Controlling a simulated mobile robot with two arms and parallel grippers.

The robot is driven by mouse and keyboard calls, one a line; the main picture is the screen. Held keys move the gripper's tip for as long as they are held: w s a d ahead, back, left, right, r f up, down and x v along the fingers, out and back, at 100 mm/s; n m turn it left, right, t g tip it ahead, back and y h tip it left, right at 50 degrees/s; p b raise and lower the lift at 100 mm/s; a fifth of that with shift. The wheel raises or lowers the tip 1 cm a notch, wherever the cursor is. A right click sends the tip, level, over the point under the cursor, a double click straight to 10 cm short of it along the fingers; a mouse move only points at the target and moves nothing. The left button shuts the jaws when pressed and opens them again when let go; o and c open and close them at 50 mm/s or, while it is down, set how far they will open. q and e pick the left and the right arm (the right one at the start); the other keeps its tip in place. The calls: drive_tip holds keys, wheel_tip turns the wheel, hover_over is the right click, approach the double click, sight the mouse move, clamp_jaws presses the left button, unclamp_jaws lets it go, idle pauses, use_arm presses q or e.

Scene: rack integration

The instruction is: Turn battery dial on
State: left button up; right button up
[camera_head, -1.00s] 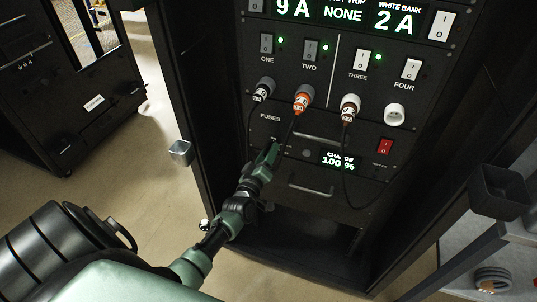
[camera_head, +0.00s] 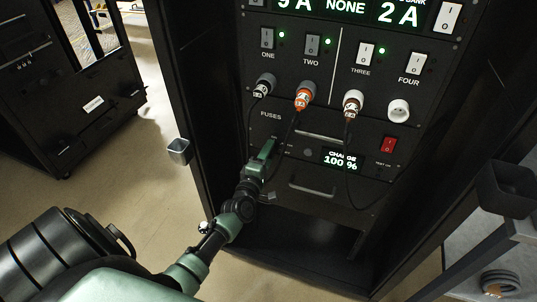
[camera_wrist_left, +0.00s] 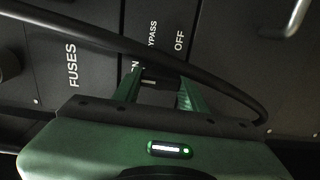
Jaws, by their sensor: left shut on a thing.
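My left gripper (camera_head: 268,148) reaches the lower rack panel, left of the green display (camera_head: 340,159) reading "CHARGE 100 %". In the left wrist view its two green fingers (camera_wrist_left: 160,92) stand on either side of a small dark dial (camera_wrist_left: 150,80) and are shut on it. The printed words BYPASS, OFF and part of ON surround the dial. The fingers and a cable hide much of the dial, so I cannot tell which mark it points to. In the head view the gripper covers it. My right gripper is not in view.
A black cable (camera_wrist_left: 150,62) crosses in front of the panel, close over my left fingers. Plugs (camera_head: 303,98) with hanging cables, rocker switches (camera_head: 312,45) and a red switch (camera_head: 388,144) are on the rack. A metal handle (camera_head: 313,190) sits below. The rack's bottom bay is open.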

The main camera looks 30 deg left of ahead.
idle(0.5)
use_arm(q)
drive_tip(key=o, duration=1.4)
drive_tip(key=v, duration=0.8)
drive_tip(key=shift+a, duration=0.1)
